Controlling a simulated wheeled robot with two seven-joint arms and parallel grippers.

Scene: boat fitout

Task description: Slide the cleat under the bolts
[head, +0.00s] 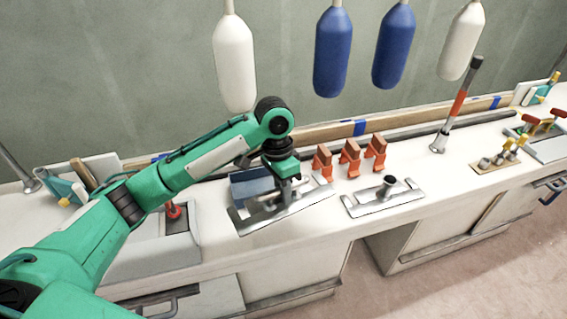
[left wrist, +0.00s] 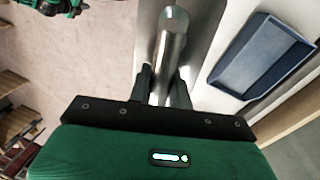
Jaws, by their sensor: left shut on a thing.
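A grey metal cleat shows in the left wrist view as a round bar (left wrist: 173,40) above a flat metal plate (left wrist: 147,18). In the head view, a long metal plate (head: 318,195) lies on the white bench under my left gripper (head: 287,193). My left gripper is shut on the cleat, with its fingers (left wrist: 163,92) on either side of the bar. The gripper hides part of the cleat in the head view. A second metal plate (head: 360,207) with a short post (head: 385,188) lies to the right. I cannot make out the bolts clearly. My right gripper is not in view.
A blue tray (head: 246,188) stands just behind the held cleat and also shows in the left wrist view (left wrist: 262,58). Orange clamps (head: 349,158) stand behind the plates. A red-banded upright handle (head: 457,106) rises to the right. White and blue fenders (head: 333,50) hang above.

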